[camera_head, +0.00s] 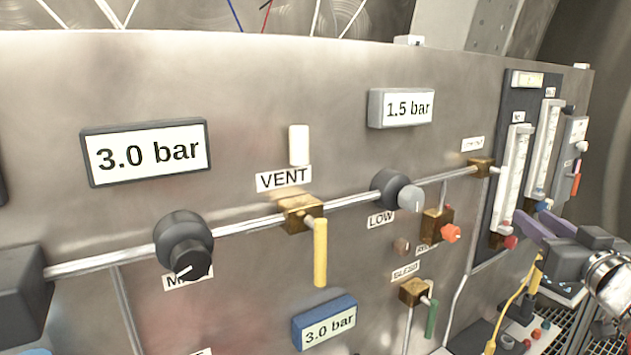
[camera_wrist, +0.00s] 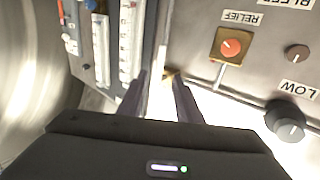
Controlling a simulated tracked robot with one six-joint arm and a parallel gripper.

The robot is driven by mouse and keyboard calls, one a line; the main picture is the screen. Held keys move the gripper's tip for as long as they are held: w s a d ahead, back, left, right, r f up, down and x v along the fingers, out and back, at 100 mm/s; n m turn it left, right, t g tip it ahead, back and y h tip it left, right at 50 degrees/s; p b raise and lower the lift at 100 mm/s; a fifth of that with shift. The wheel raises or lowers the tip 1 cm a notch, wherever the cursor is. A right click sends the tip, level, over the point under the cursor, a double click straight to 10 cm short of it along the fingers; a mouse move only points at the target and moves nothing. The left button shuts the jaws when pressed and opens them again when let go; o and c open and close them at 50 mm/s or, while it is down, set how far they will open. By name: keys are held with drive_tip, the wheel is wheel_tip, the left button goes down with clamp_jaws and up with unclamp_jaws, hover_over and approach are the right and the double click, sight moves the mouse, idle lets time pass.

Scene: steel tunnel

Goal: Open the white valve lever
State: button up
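A small brass valve block (camera_head: 480,167) sits at the right end of the upper pipe, with a short pale piece (camera_head: 495,170) at its right side. In the wrist view the brass block (camera_wrist: 169,73) shows just past the fingertips, and a bright white strip (camera_wrist: 160,98) lies between the fingers. It looks like the white lever, but I cannot tell surely or whether it touches a finger. My gripper (camera_head: 529,216) has purple fingers and is in front of the panel's right part, below the flow tubes. In the wrist view my gripper (camera_wrist: 160,77) is open.
Two flow tubes (camera_head: 541,150) stand beside the brass block. A red-knobbed relief valve (camera_head: 450,233) and grey LOW knob (camera_head: 410,198) are to its left. A yellow lever (camera_head: 320,252), green lever (camera_head: 431,319) and cream upright piece (camera_head: 299,145) are farther left.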

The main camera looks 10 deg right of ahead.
sight(502, 196)
drive_tip(key=shift+s+a+f, duration=0.1)
drive_tip(key=shift+f, duration=0.05)
drive_tip(key=x, duration=1.3)
drive_tip(key=shift+w, duration=0.4)
drive_tip(key=shift+c, duration=0.6)
clamp_jaws()
